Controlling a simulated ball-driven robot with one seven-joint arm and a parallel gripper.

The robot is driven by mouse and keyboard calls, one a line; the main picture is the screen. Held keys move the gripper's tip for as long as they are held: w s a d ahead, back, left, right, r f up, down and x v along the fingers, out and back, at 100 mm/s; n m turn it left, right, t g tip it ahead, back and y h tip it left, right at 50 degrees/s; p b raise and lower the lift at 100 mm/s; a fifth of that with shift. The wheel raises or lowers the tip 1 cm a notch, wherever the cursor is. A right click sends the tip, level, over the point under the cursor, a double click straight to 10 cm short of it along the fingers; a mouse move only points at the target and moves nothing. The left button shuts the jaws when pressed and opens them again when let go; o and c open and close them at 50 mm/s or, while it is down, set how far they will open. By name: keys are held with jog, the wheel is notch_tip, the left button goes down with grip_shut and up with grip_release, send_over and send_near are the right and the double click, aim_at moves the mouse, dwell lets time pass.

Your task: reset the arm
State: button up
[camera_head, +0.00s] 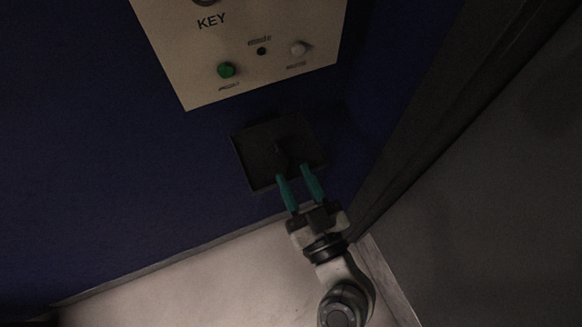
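My gripper (295,172) shows at the lower centre right, with two teal fingers pointing up the picture. The fingers are spread apart with a gap between them, and I see nothing held in it. Just beyond the fingertips is a dark square plate (258,155) on the blue wall, with a dark raised part (283,149) near its middle. The fingertips overlap the plate's lower edge in this view. I cannot tell whether they touch it.
A cream panel (180,50) marked KEY is above the plate, with a green button (226,70), a small dark hole (262,51) and a pale knob (300,48). The blue wall (90,150) is bare at left. A dark grey wall (490,200) stands close at right. Pale floor (200,290) is below.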

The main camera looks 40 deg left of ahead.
jog(key=b+v, duration=0.2)
jog(key=v, duration=0.5)
jog(key=shift+d, duration=0.2)
jog(key=shift+s+f, duration=0.1)
jog(key=d+f+m+g+h, duration=0.1)
jog(key=d+f+m+h, duration=0.2)
jog(key=d+f+h, duration=0.45)
jog(key=d+f+m+g+h, duration=0.15)
jog(key=d+f, duration=0.25)
jog(key=d, duration=0.6)
jog(key=d+f+m+g+h, duration=0.1)
jog(key=d+f+m+h, duration=0.35)
jog(key=d, duration=0.35)
jog(key=s+d+f+m+g+h, duration=0.1)
jog(key=s+d+m+g+h, duration=0.3)
jog(key=s+d, duration=0.6)
notch_tip(320, 180, up, 12)
jog(key=w+d+t+p, duration=0.1)
jog(key=w+p, duration=0.1)
jog(key=p, duration=1)
jog(key=shift+w+d+m+h, duration=0.2)
jog(key=shift+d+m+h, duration=0.15)
jog(key=shift+m, duration=0.05)
